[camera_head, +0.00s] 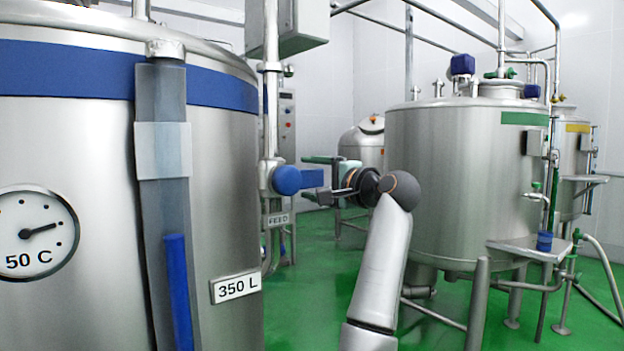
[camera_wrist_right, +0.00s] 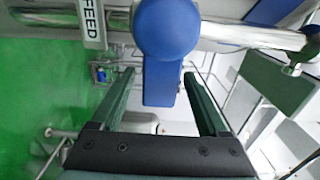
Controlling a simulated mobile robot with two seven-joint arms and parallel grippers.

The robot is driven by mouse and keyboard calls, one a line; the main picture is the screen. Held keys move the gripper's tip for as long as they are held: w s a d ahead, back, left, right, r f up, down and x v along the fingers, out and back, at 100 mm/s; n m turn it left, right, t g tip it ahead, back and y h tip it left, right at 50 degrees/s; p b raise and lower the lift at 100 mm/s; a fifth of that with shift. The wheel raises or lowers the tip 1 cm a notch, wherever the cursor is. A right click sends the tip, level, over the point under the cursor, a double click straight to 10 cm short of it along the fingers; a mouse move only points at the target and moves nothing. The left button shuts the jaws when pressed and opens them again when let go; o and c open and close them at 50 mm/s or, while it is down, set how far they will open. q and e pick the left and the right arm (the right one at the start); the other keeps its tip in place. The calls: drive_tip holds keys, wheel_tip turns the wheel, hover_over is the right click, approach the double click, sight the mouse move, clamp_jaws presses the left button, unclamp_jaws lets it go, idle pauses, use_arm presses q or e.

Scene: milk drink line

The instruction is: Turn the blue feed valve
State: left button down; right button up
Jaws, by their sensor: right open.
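The blue feed valve (camera_head: 287,180) sits on the pipe beside the large tank, above a FEED label (camera_head: 278,219). Its flat blue handle (camera_head: 313,178) points right, toward my right gripper (camera_head: 322,180). In the right wrist view the valve's round hub (camera_wrist_right: 168,28) is at the top, and its handle (camera_wrist_right: 160,82) extends down between the two fingers. My right gripper (camera_wrist_right: 157,74) is open, with one finger on each side of the handle and visible gaps on both sides. My left gripper is not in view.
The large steel tank (camera_head: 225,180) with a temperature dial (camera_head: 38,233) and a 350 L plate (camera_head: 236,287) stands close at left. Another steel tank (camera_head: 450,170) stands at right behind my right arm. Pipes run around the valve. Green floor (camera_head: 315,290) is open below.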

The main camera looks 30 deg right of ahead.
clamp_jaws()
idle(0.6)
idle(0.8)
